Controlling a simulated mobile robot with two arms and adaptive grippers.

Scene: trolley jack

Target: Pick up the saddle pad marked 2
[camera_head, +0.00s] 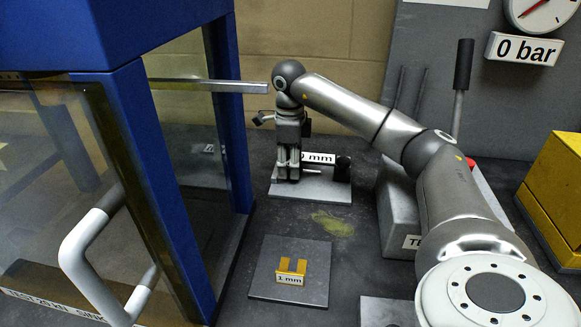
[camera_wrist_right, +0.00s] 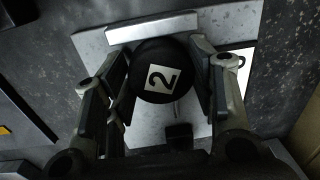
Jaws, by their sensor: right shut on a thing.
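The saddle pad marked 2 (camera_wrist_right: 142,80) is a round black piece with a white label, seen from above in the right wrist view. My right gripper (camera_wrist_right: 162,76) has a finger on each side of it and is shut on it. In the head view my right gripper (camera_head: 288,176) points down over a light grey metal plate (camera_head: 320,192) and hides the pad. I cannot tell whether the pad rests on the plate or is just above it. My left gripper is not in view.
A label ending in "mm" (camera_head: 322,158) and a black knob (camera_head: 343,168) stand beside my gripper. A dark plate with a yellow "1 mm" piece (camera_head: 291,269) lies nearer. A blue-framed glazed cabinet (camera_head: 150,160) is at left; a grey block (camera_head: 398,215) is at right.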

